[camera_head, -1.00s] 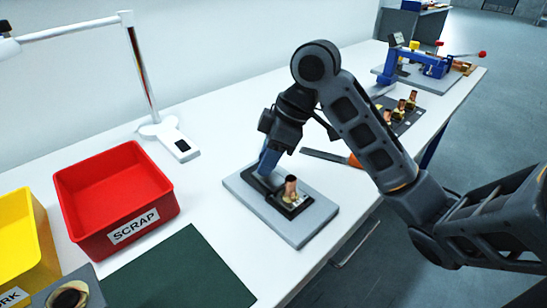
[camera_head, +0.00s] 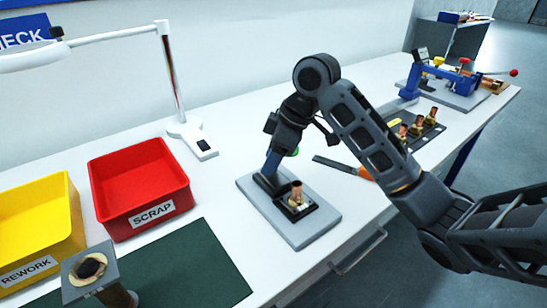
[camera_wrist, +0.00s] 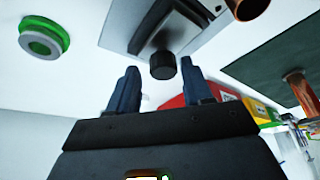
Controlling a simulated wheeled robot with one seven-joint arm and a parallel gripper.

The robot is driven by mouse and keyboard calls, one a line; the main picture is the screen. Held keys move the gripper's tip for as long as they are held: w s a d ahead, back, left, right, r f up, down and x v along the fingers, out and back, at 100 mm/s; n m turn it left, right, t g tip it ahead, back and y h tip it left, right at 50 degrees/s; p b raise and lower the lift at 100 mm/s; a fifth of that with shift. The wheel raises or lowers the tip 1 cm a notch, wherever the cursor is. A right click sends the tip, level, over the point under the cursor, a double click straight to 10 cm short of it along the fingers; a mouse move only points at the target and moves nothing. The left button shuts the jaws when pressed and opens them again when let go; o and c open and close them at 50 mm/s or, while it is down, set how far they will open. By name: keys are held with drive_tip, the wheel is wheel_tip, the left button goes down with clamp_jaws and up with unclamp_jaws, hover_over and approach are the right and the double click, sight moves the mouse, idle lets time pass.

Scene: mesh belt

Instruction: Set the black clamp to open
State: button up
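In the wrist view the clamp's arm ends in a round black knob (camera_wrist: 163,66). My gripper (camera_head: 270,166) is over the far left part of the plate, pointing down. In the wrist view its blue fingers (camera_wrist: 160,72) are apart, with the knob appearing between and slightly beyond their tips. I cannot tell if they touch it. The clamp's far end is hidden behind my gripper in the head view.
A red SCRAP bin (camera_head: 140,190), a yellow REWORK bin (camera_head: 40,232) and a lamp (camera_head: 190,138) stand left. A file with an orange handle (camera_head: 343,168) lies right of my gripper. A green-and-grey ring (camera_wrist: 44,38) lies close by. A blue fixture (camera_head: 440,80) stands farther back.

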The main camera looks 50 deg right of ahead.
sight(285, 177)
drive_tip(key=shift+o, duration=0.5)
drive_tip(key=shift+r, duration=0.1)
drive_tip(key=v, duration=0.7)
drive_tip(key=shift+s+r, duration=0.15)
drive_tip(key=shift+r, duration=0.1)
drive_tip(key=shift+s, duration=0.1)
